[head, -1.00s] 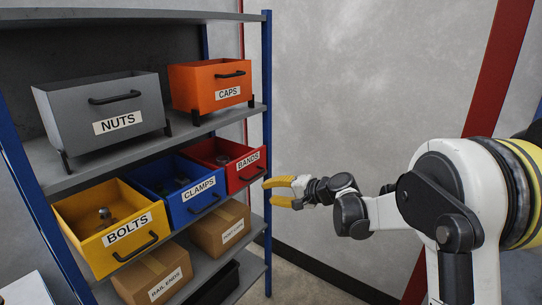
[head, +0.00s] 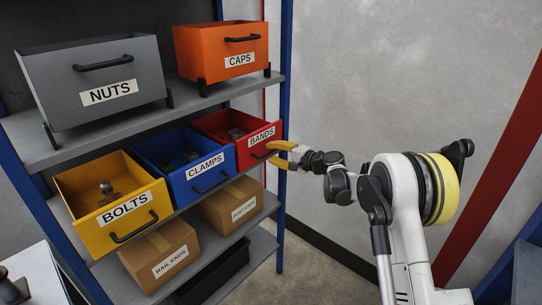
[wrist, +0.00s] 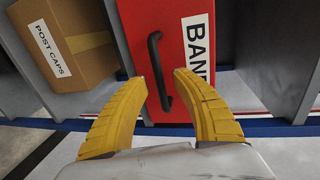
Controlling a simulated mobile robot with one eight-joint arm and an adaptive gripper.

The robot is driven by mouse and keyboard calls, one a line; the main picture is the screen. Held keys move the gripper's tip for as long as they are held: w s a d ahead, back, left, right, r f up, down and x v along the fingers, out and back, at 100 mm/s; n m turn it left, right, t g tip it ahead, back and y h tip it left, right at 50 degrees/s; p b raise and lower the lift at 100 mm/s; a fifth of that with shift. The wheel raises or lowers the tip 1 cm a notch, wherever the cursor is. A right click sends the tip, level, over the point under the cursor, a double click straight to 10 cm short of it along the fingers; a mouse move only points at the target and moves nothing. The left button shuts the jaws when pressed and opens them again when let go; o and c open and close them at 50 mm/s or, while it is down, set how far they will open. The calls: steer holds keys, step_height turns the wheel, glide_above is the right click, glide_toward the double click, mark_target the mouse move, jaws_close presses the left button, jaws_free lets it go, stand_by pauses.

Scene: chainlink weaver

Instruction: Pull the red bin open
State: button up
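The red bin (head: 225,122), labelled BANDS, sits on the middle shelf at the right end of the row. A black bar handle (wrist: 154,62) is on its front. In the wrist view the red front (wrist: 140,22) fills the upper middle. My gripper (head: 270,154) is at the bin's front, by the handle. In the wrist view its two yellow fingers (wrist: 158,78) are spread apart, one on each side of the handle. A gap shows between each finger and the handle; how deep the handle sits between them is unclear.
The blue CLAMPS bin (head: 183,175) stands left of the red bin, then the yellow BOLTS bin (head: 90,205). Grey NUTS (head: 100,60) and orange CAPS (head: 220,42) bins are above. Cardboard boxes (head: 228,195) are below. A blue post (head: 284,100) stands at the shelf's right end.

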steer(key=shift+w+a, duration=0.35)
steer(key=shift+a, duration=0.05)
steer(key=shift+c, duration=0.5)
jaws_close()
